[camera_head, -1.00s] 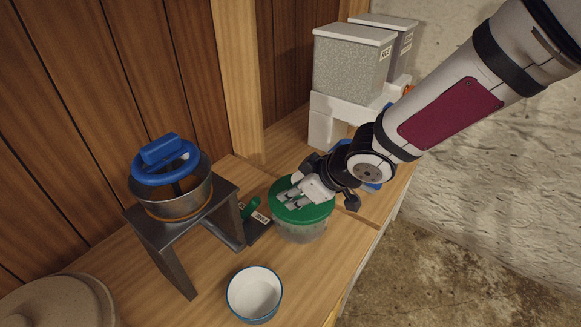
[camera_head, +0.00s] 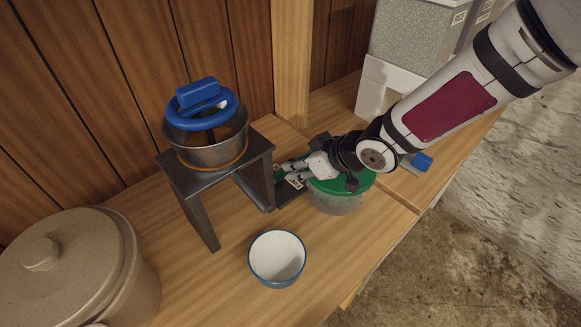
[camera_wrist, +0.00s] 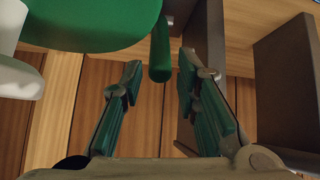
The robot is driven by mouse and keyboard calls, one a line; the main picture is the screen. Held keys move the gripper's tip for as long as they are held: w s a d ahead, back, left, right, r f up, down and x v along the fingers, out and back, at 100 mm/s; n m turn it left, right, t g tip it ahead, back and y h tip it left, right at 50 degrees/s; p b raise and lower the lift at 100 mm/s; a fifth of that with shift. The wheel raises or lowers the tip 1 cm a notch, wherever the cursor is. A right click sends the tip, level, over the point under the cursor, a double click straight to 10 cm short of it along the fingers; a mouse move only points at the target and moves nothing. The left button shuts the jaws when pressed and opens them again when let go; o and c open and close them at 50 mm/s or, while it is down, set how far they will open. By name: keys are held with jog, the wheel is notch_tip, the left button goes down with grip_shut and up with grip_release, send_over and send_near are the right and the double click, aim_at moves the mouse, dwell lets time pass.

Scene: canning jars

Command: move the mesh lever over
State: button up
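The mesh lever, a green upright bar, shows in the wrist view (camera_wrist: 160,48) between the tips of my gripper's two fingers (camera_wrist: 158,72). The fingers are spread and I cannot tell whether either touches it. In the head view my gripper (camera_head: 284,172) is low beside the metal stand, over the dark labelled base plate (camera_head: 287,195). There the fingers largely hide the lever. The grey stand (camera_head: 196,205) carries a metal pot (camera_head: 205,153) with a blue handled ring (camera_head: 199,112) on top.
A tub with a green lid (camera_head: 350,184) stands close under my wrist. A white blue-rimmed bowl (camera_head: 277,257) is in front, and a big lidded crock (camera_head: 75,262) is at left. Grey boxes (camera_head: 411,38) stand at the back right. The bench between stand and bowl is clear.

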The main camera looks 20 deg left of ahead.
aim_at(283, 172)
jog(key=shift+x, duration=2.7)
grip_shut()
